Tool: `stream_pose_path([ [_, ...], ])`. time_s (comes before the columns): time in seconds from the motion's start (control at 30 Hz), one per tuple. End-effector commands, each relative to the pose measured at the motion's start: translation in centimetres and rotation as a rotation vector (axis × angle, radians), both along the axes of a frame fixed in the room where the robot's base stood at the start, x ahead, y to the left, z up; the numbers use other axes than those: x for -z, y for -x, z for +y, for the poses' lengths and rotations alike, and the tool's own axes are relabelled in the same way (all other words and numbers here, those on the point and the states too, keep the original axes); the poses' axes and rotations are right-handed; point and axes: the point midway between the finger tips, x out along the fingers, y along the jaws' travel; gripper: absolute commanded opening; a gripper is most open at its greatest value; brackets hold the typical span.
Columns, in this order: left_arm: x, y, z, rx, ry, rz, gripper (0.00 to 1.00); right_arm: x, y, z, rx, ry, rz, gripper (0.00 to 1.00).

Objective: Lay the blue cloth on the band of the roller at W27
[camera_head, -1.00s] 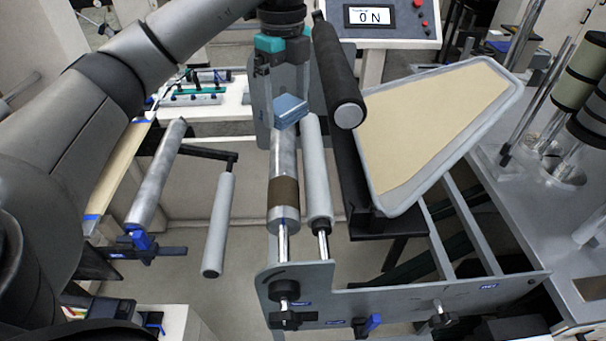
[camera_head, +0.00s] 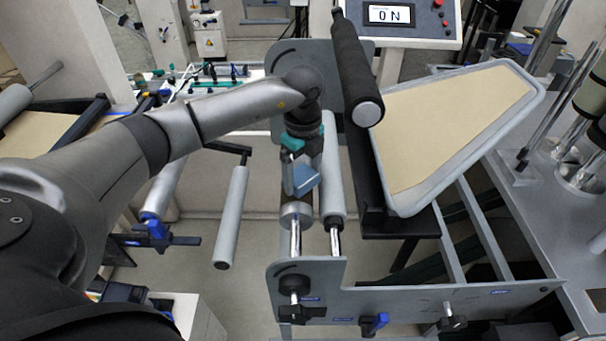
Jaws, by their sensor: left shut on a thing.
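My left gripper (camera_head: 298,165) is shut on the blue cloth (camera_head: 306,180), a small folded-looking block of blue. It is over the metal roller (camera_head: 297,214) in the middle of the frame. The roller's brown band lies under the cloth and gripper and is mostly hidden, with only a dark strip showing just below them. I cannot tell whether the cloth touches the band. My right gripper is not in view.
A grey roller (camera_head: 333,170) runs close beside the metal one on its right. A black roller (camera_head: 358,75) rises above it. A beige tray (camera_head: 405,208) is to the right. Another grey roller (camera_head: 231,215) hangs at left. The front plate (camera_head: 420,292) carries knobs.

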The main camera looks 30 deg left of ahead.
Motion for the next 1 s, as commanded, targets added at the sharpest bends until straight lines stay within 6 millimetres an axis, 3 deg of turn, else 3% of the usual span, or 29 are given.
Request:
stream_pose_path([
  [0.37, 0.7, 0.0, 0.0, 0.001, 0.0, -0.001, 0.35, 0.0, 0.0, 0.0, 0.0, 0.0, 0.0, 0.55],
  [0.4, 0.7, 0.0, 0.0, 0.001, 0.0, 0.0, 0.92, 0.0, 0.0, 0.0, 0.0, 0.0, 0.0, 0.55],
  [0.47, 0.7, 0.0, 0.0, 0.001, 0.0, 0.0, 0.99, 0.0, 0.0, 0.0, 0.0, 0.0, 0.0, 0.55],
  [0.77, 0.4, 0.0, 0.0, 0.001, 0.0, -0.001, 1.0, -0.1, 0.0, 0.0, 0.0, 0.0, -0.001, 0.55],
  [1.0, -3.1, -0.2, 0.0, 0.002, 0.001, -0.007, 1.0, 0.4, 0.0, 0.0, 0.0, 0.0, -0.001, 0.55],
])
